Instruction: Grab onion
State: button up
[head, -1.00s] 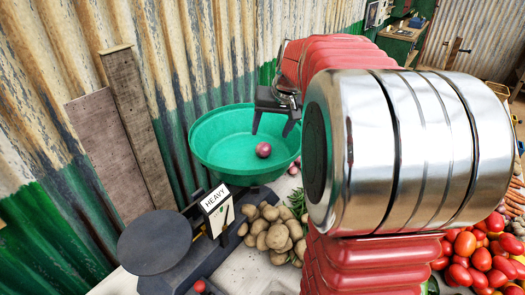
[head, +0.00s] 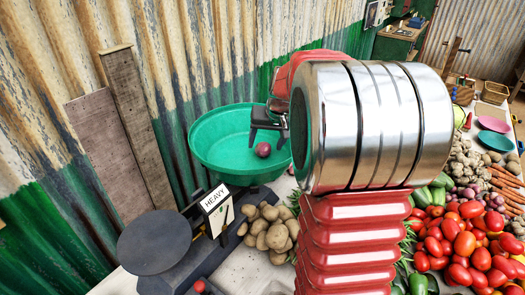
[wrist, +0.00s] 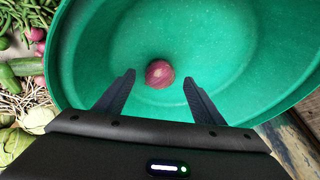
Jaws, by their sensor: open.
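A purple-red onion (head: 263,150) lies alone inside the green basin (head: 210,150), which sits on the scale. It also shows in the wrist view (wrist: 159,74), just beyond my fingertips and between their lines. My gripper (head: 268,145) is open over the basin, with its fingers pointing down beside the onion. In the wrist view my gripper (wrist: 158,82) has its two dark fingers apart with nothing between them. The right part of the basin is hidden behind my arm in the head view.
The dark scale (head: 155,243) with a "HEAVY" sign (head: 215,200) stands at front left. Potatoes (head: 268,235) lie close to the basin. Tomatoes (head: 465,245) and carrots (head: 507,180) are at the right. The corrugated wall (head: 190,60) rises close behind the basin.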

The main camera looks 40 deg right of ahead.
aim_at(265, 146)
jog(key=x, duration=0.3)
jog(key=shift+f, duration=0.25)
jog(key=shift+f, duration=0.2)
jog(key=shift+a, duration=0.1)
jog(key=c, duration=1.1)
notch_tip(265, 146, up, 11)
jog(key=shift+f, duration=0.25)
jog(key=shift+w, duration=0.1)
dwell(0.5)
jog(key=shift+r, duration=2)
